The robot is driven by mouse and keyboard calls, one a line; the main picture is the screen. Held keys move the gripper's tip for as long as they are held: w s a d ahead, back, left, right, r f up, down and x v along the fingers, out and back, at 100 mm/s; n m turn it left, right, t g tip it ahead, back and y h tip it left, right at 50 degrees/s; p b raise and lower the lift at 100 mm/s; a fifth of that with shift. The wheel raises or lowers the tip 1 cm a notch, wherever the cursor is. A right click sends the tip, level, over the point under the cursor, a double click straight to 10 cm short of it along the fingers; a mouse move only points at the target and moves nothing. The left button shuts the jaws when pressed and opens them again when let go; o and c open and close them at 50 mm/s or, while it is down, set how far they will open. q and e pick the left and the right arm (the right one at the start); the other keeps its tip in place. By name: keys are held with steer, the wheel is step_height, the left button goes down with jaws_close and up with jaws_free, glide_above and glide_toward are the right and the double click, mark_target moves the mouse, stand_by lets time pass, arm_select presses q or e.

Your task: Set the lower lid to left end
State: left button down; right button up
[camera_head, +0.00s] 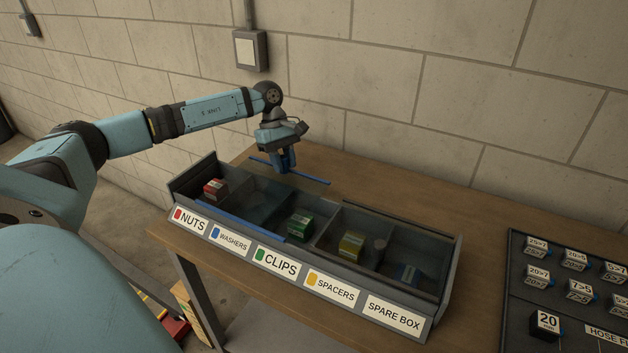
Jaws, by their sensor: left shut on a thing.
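The long grey box (262,270) stands on the table, with a row of compartments labelled nuts, washers, clips, spacers and spare box. A blue bar (318,180) shows at the box's back edge, and another blue bar (232,218) lies along the front above the washers and clips labels. They look like the edges of one see-through lid; its pane is hard to make out. My left gripper (284,166) points down at the back bar and is shut on it. A darker see-through cover (400,250) seems to lie over the right compartments. My right gripper is out of view.
Small boxes sit inside: red (214,188), green (300,226), yellow (351,243) and blue (408,273). A dark rack (515,290) with labelled blocks stands to the right. The wall is behind; the wooden table (375,190) is bare behind the box.

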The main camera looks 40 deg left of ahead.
mark_target(262, 166)
arm_select(q)
steer(key=a, duration=0.2)
steer(key=s+a+b, duration=0.1)
steer(key=a, duration=0.3)
steer(key=shift+s+a, duration=0.3)
steer(key=shift+s+a+r+b, duration=0.1)
steer(key=shift+a+b, duration=0.25)
steer(key=shift+a, duration=0.15)
steer(key=c, duration=0.9)
jaws_free()
steer(key=shift+s+a, duration=0.1)
steer(key=shift+a, duration=0.05)
steer(key=shift+a+r, duration=0.1)
steer(key=shift+r, duration=0.35)
steer(key=v, duration=1.2)
steer(key=shift+a+r+p, duration=0.2)
steer(key=shift+r+p, duration=0.1)
steer(key=shift+r, duration=0.05)
